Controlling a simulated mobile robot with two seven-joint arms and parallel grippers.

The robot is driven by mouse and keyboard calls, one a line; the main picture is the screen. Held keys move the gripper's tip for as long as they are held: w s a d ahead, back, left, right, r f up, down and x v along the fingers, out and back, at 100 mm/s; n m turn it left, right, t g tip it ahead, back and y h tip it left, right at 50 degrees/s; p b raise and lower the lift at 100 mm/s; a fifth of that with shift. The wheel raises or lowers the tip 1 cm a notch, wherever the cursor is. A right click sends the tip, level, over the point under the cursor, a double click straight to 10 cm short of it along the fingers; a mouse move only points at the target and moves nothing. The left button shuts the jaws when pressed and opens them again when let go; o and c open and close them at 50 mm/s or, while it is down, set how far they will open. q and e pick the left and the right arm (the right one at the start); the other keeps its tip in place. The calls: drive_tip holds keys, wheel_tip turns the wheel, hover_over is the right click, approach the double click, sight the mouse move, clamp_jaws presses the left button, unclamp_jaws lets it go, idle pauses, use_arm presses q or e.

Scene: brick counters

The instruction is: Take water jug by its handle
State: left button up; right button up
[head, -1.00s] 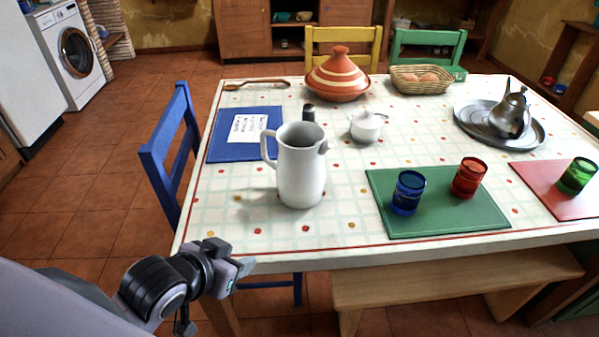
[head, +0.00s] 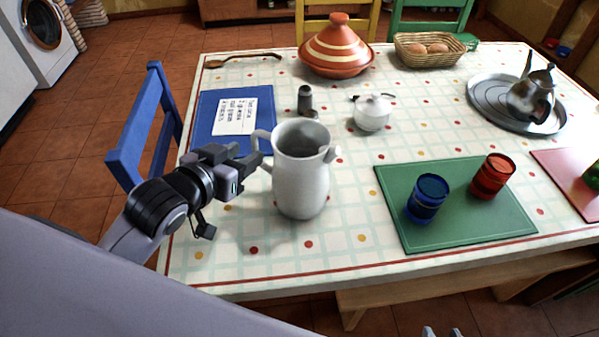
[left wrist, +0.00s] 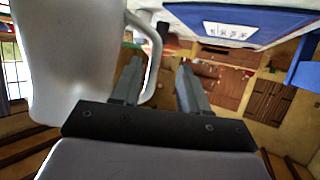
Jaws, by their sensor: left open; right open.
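The white water jug (head: 301,180) stands upright on the table, left of the green placemat. Its handle (head: 257,140) points left toward my left gripper (head: 250,154). The left gripper is open and its fingertips are at the handle. In the left wrist view the jug (left wrist: 75,60) fills the left side, and its handle (left wrist: 157,50) shows between the two open fingers (left wrist: 160,80). I cannot tell whether they touch it. My right gripper (head: 441,331) barely shows at the bottom edge, apart and empty.
A blue placemat (head: 205,110) with a paper lies behind the gripper. A dark shaker (head: 305,99) and a white sugar bowl (head: 372,114) stand behind the jug. A green placemat (head: 400,185) holds blue and red cups. A blue chair (head: 140,130) is at the left.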

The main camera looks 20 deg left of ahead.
sight(253, 149)
use_arm(q)
drive_tip(key=shift+d+x, duration=0.15)
drive_tip(key=shift+x, duration=1.25)
drive_tip(key=shift+d+x, duration=0.2)
drive_tip(key=shift+x, duration=1.25)
drive_tip(key=shift+r, duration=0.2)
drive_tip(key=shift+c, duration=0.2)
clamp_jaws()
drive_tip(key=shift+w+r, duration=0.1)
drive_tip(key=shift+r, duration=0.15)
